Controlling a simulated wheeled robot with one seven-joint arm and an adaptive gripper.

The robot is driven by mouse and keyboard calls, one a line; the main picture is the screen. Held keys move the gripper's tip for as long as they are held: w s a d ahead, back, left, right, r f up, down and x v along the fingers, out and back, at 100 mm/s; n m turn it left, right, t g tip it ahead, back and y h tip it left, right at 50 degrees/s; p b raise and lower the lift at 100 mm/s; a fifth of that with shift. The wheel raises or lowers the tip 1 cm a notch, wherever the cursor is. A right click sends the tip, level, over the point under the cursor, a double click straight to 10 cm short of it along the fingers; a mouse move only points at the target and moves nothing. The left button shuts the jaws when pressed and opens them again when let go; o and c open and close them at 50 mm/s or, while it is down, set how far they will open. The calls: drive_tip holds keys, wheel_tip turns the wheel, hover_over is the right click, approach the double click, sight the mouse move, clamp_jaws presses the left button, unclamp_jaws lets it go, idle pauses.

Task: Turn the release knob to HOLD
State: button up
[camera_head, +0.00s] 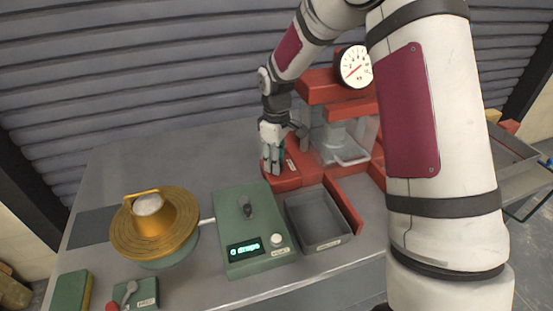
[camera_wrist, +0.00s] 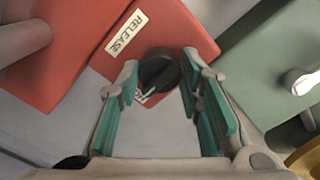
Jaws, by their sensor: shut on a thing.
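The release knob (camera_wrist: 159,70) is a round black knob on the red base (camera_wrist: 175,30) of a machine, next to a white label (camera_wrist: 127,34) that reads RELEASE. Another small white marking shows below the knob, partly covered and unreadable. My gripper (camera_wrist: 161,72) has its teal-padded fingers on both sides of the knob and is shut on it. In the head view my gripper (camera_head: 272,165) reaches down onto the red base (camera_head: 295,178) and hides the knob. Which setting the knob points to cannot be told.
A dial gauge (camera_head: 356,67) sits high on the red machine (camera_head: 320,85). A green box (camera_head: 262,215) with a display, a grey tray (camera_head: 318,240) and a gold round table (camera_head: 122,232) stand in front and to the left. The table's back left is clear.

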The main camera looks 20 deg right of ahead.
idle(0.5)
drive_tip(key=o, duration=1.2)
wheel_tip(320, 180, up, 12)
